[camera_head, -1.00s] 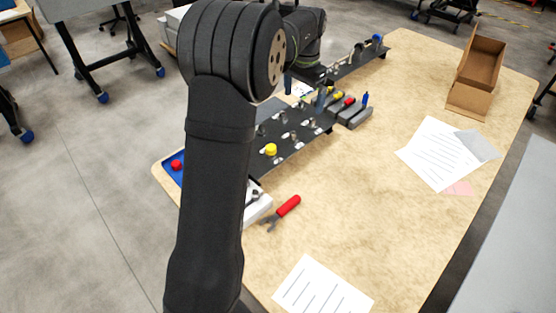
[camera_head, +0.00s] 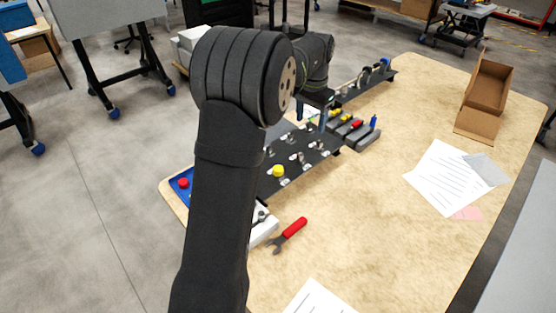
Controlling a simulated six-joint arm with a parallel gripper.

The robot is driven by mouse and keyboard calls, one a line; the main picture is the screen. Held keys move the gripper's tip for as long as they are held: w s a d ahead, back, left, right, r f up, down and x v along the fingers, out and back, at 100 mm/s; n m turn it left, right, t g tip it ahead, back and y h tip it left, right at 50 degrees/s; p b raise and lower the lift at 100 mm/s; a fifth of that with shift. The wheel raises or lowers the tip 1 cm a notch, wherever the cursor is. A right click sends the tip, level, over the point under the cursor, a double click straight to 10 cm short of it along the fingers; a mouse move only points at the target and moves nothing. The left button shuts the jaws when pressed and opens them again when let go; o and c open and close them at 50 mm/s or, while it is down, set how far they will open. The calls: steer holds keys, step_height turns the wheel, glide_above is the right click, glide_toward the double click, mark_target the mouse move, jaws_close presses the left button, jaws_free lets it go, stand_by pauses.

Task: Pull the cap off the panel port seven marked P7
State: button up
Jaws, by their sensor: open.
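The dark panel (camera_head: 285,181) lies along the left part of the table, with several small metal fittings on pale labels and a yellow cap (camera_head: 278,170) at its near part. The labels are too small to read, so I cannot tell which port is P7. My gripper (camera_head: 319,118) points down over the far part of the panel, beyond the yellow cap. It is open, with nothing visible between its fingers. My arm covers part of the panel's left side, and the gap between fingertips and fittings is hard to judge.
A blue tray (camera_head: 178,190) with a red cap (camera_head: 183,183) is at the left edge. Grey holders with coloured handles (camera_head: 357,125) stand right of the panel. The table's middle is clear.

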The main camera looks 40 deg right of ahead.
steer(key=shift+w+a+f+n, duration=0.1)
steer(key=shift+a+f+n, duration=0.15)
steer(key=shift+n, duration=0.65)
steer(key=shift+c, duration=1.3)
steer(key=n, duration=3.3)
glide_toward(278, 168)
steer(key=shift+f, duration=4.4)
steer(key=shift+c, duration=0.2)
